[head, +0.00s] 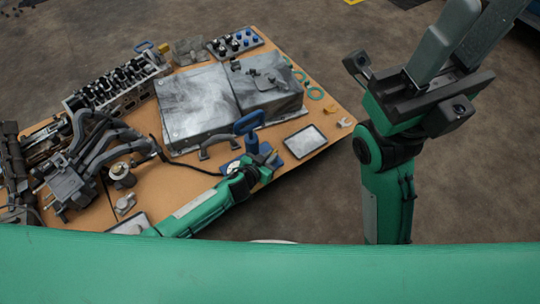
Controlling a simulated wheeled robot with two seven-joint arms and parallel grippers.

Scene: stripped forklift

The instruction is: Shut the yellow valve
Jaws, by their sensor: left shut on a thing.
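My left gripper (262,166), black on a green arm from the lower left, is low at the table's front edge, beside a blue stand with a loop handle. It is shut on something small. A small yellow piece (271,156) shows at its fingertips and looks like the yellow valve; its body and handle angle are mostly hidden by the gripper. My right gripper (465,45) is raised at the upper right, away from the table. Its two grey fingers stand apart with nothing between them.
The wooden table (312,112) carries a grey metal box (198,105), an engine block (118,88), a manifold (85,165), a blue loop-handled tool (250,124) and a flat tray (305,141). Bare floor (310,35) lies behind and right of the table.

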